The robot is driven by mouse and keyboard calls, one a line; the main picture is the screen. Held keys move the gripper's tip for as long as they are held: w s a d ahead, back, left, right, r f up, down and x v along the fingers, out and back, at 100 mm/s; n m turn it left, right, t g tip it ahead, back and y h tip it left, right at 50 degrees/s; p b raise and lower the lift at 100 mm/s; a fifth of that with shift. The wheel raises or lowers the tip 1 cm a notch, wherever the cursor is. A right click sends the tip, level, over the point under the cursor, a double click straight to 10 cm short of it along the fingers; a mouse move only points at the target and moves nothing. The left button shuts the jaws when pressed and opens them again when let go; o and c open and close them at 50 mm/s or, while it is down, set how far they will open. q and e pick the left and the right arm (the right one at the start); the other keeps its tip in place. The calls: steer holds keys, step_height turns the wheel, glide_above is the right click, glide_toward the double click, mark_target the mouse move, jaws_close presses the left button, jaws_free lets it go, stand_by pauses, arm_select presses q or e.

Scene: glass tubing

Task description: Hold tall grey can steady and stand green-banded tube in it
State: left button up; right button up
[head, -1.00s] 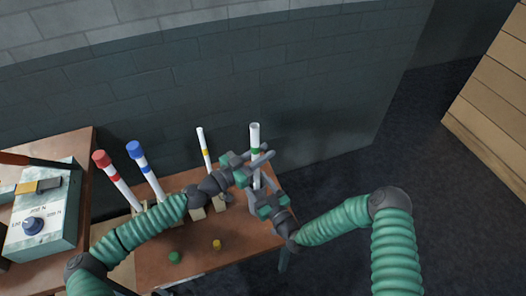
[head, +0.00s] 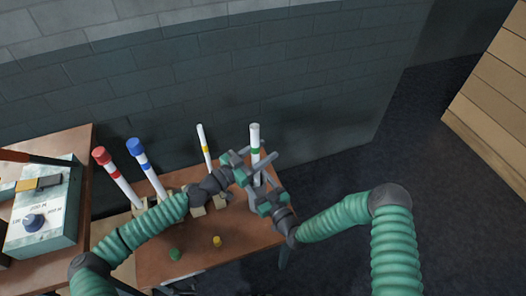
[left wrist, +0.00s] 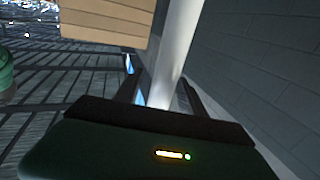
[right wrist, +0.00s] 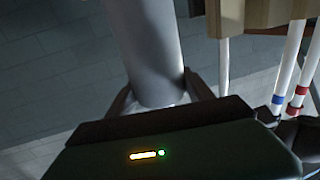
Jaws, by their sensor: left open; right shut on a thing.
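The green-banded tube (head: 255,138) is white and stands upright in the head view, its lower part going down into the tall grey can (head: 253,198). The can is at the right end of the brown table, partly hidden by my grippers. My left gripper (head: 259,161) is open, its fingers on either side of the tube below the green band. The left wrist view shows the pale tube (left wrist: 178,45) between the fingers. My right gripper (head: 262,192) is shut on the can. In the right wrist view the grey can (right wrist: 150,50) fills the space between the fingers.
Red-capped (head: 118,179), blue-capped (head: 146,168) and yellow-banded (head: 204,146) tubes stand left of the can. A green cap (head: 175,254) and a yellow cap (head: 217,242) lie on the table front (head: 200,262). A dial box (head: 42,222) is far left. The wall is close behind.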

arm_select(q)
steer(key=v, duration=1.2)
steer(key=shift+f, duration=0.1)
arm_select(e)
steer(key=o, duration=1.6)
